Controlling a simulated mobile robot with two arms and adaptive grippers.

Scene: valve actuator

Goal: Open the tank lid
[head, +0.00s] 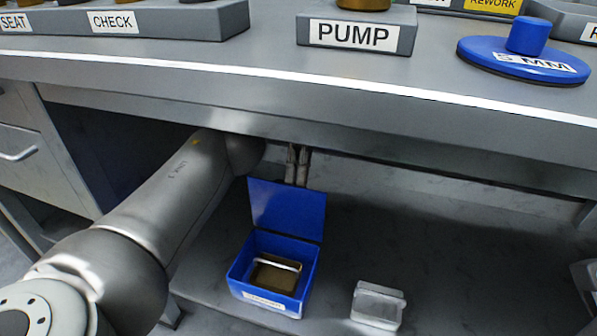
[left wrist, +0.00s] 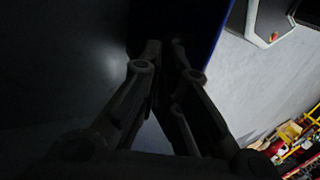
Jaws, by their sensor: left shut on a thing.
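The blue tank (head: 238,276) stands on the shelf under the bench. Its blue lid (head: 288,208) stands up, roughly upright, at the tank's back edge, and the tank is open. Inside are a brownish surface and a pale bar. My left gripper (head: 297,160) comes down from under the bench at the lid's top edge and is shut on the lid. In the left wrist view its fingers (left wrist: 162,50) are dark and close together, with the lid's blue edge (left wrist: 214,35) beside them. The exact contact is too dark to see. My right gripper does not show.
A pale, box-like block (head: 378,304) sits on the shelf right of the tank. The bench edge (head: 330,85) overhangs closely above my left arm. The shelf further right is clear.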

